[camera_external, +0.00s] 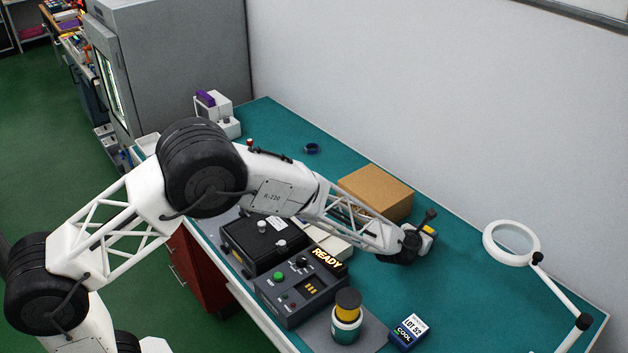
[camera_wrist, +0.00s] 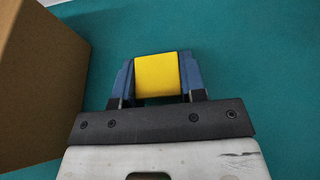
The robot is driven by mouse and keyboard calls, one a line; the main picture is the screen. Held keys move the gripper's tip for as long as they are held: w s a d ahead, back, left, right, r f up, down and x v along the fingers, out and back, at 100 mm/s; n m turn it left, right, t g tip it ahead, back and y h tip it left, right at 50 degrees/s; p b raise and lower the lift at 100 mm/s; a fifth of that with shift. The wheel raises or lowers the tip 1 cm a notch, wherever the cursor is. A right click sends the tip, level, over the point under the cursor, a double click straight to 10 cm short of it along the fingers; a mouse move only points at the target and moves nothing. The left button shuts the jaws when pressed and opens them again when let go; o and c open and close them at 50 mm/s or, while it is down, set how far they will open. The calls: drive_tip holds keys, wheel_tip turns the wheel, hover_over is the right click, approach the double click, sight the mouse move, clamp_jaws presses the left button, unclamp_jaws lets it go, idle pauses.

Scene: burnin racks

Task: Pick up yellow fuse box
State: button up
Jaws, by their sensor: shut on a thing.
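The yellow fuse box (camera_wrist: 158,75) shows in the wrist view as a yellow block between the two blue fingers of my gripper (camera_wrist: 157,78). The fingers touch it on its left and right sides, and my gripper is shut on it. In the external view, my gripper (camera_external: 416,238) is over the teal bench, right of the cardboard box. A small piece of the yellow fuse box (camera_external: 429,229) shows beside the fingers there; the rest is hidden. I cannot tell whether it touches the bench or is just above it.
A cardboard box (camera_external: 376,190) stands close to the left of my gripper, also large in the wrist view (camera_wrist: 35,80). A ring-lamp magnifier (camera_external: 511,243) is at right.

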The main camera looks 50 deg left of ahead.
sight(427, 230)
drive_tip(key=shift+r, duration=0.1)
drive_tip(key=shift+r, duration=4.9)
